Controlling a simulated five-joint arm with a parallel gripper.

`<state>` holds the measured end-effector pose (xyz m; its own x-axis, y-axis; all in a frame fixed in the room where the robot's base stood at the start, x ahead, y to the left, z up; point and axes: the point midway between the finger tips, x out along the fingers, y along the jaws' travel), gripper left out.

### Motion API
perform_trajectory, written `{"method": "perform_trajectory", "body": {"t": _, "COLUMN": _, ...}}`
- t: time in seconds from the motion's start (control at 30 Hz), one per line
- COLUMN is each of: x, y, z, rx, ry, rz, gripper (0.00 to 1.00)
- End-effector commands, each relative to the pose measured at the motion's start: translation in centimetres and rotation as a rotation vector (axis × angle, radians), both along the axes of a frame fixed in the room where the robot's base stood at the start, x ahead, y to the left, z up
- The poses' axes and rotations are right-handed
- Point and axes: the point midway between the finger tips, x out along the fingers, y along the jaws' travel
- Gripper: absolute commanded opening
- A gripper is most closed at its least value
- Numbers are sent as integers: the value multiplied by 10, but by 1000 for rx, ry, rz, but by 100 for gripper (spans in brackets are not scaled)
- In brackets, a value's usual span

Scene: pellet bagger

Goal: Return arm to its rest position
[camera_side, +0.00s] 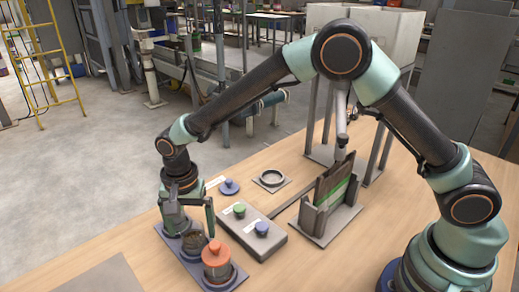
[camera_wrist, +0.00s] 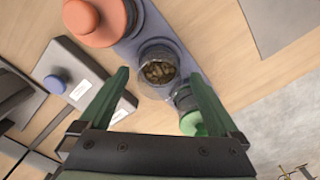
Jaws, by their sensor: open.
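My gripper (camera_side: 191,228) is low over the blue-grey jar tray (camera_side: 239,277) at the front left of the bench, with the arm stretched out to the left. Its two green fingers (camera_wrist: 160,78) are apart and hold nothing. An open jar of brown pellets (camera_wrist: 158,72) stands in the tray and shows between the fingertips in the wrist view. An orange-lidded jar (camera_side: 216,260) stands beside it in the tray. A green-topped jar (camera_wrist: 193,122) at the tray's other end is partly behind a finger. I cannot tell whether a finger touches any jar.
A grey box (camera_side: 270,245) with a green knob (camera_side: 239,210) and a blue knob (camera_side: 262,228) sits just right of my gripper. The bench is clear at front centre.

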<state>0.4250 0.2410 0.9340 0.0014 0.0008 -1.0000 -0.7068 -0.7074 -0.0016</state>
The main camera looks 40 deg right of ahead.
Motion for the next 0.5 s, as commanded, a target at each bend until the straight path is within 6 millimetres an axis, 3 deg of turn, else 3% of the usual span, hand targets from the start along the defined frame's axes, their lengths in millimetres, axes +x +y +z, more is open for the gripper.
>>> {"method": "perform_trajectory", "body": {"t": 0.5, "x": 0, "y": 0, "z": 96, "rx": 1, "ry": -3, "rz": 0, "gripper": 97}}
